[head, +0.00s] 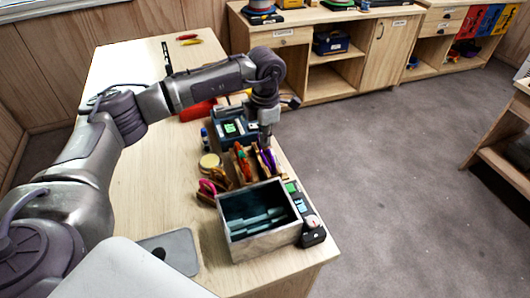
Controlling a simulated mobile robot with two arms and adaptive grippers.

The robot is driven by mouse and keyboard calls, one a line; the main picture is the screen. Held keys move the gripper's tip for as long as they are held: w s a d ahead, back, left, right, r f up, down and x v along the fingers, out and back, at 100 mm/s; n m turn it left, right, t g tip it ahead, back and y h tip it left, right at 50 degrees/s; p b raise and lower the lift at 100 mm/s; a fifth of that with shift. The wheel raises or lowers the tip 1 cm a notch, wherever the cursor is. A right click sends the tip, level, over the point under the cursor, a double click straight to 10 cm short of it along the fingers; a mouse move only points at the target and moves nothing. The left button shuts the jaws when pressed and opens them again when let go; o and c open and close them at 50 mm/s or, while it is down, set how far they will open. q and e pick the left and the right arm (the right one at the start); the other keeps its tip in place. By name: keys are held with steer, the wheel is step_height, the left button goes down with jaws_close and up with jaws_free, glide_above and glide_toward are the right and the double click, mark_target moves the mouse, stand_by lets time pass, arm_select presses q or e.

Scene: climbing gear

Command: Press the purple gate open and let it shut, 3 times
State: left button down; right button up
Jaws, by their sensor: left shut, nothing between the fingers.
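The purple gate (268,160) looks like a small purple carabiner standing in a wooden rack (238,172) near the table's right edge. An orange one (243,163) stands to its left in the same rack. My left gripper (266,146) points down right above the purple carabiner, shut with nothing between its fingers. Its tips reach the top of the purple piece or sit just over it; I cannot tell whether they touch. Whether the gate is open or shut is too small to see. My right gripper is out of view.
A grey open box (240,245) with dark teal contents stands in front of the rack. A blue device (232,128) with a green screen stands behind it. A small dark device (312,232) lies along the right edge. The table's left half (140,80) is mostly clear.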

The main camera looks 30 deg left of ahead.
arm_select(q)
steer(key=shift+r+p, duration=1.55)
steer(key=shift+r, duration=1.5)
